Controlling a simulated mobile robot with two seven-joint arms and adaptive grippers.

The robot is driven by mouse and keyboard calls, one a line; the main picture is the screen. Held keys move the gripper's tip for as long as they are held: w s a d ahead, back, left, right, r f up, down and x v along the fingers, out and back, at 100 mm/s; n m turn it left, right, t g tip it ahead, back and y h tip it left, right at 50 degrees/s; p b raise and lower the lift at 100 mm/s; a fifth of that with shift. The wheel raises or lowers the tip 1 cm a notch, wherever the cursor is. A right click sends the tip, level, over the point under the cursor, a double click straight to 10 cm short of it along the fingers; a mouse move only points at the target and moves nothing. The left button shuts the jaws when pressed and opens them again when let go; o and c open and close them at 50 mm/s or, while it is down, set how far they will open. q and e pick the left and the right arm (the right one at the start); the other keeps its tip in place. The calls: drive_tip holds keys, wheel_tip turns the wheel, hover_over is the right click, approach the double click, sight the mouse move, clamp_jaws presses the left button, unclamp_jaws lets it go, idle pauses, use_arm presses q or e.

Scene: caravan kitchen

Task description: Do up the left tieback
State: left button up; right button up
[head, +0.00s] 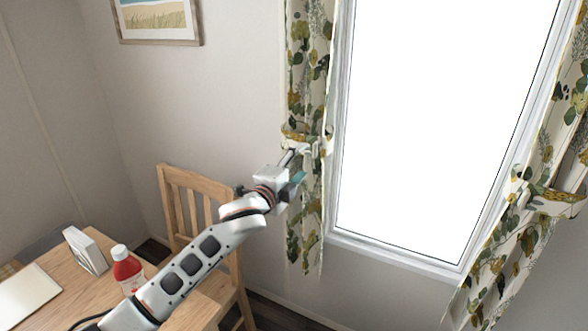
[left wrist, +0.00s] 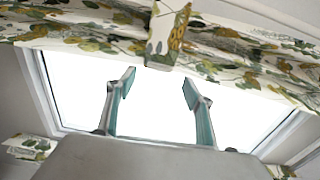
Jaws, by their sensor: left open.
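The left curtain (head: 306,75), cream with green and yellow leaves, hangs at the window's left side. Its left tieback (head: 300,133), a matching leafy band, crosses the curtain at mid height. In the left wrist view, the curtain runs across the top and a strip of the tieback (left wrist: 166,35) stands out from it. I cannot tell whether its end is fastened. My left gripper (head: 302,152) is at the curtain, just below the band. In the left wrist view its fingers (left wrist: 157,88) are apart and empty, with the strip's end between and beyond them. My right gripper is not in view.
The bright window (head: 440,110) lies right of the left curtain. The right curtain (head: 515,235) has its own tieback (head: 550,198). A wooden chair (head: 190,180) and a table (head: 75,290) with a red bottle (head: 127,268) and a white holder (head: 85,250) stand at lower left, under my left arm.

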use_arm(q)
drive_tip(key=shift+v, duration=1.55)
drive_tip(key=s+a+f+n+g+y, duration=0.1)
drive_tip(key=s+a+f+n, duration=0.4)
drive_tip(key=f, duration=0.4)
drive_tip(key=s+a+f+n+y, duration=0.1)
drive_tip(key=s+a+f+n, duration=0.15)
drive_tip(key=s+f, duration=0.5)
drive_tip(key=s+a+f+n+g+y, duration=0.1)
drive_tip(key=s+a+f+n, duration=0.3)
drive_tip(key=f, duration=0.7)
drive_tip(key=s+a+f+n+g+y, duration=0.1)
drive_tip(key=s+a+f+n, duration=0.3)
drive_tip(key=s, duration=0.7)
drive_tip(key=s+a+f+n+g+y, duration=0.2)
drive_tip(key=s+a+f+n, duration=0.2)
drive_tip(key=s+a+f, duration=0.5)
drive_tip(key=s+f, duration=0.1)
drive_tip(key=s, duration=0.2)
drive_tip(key=shift+y, duration=0.4)
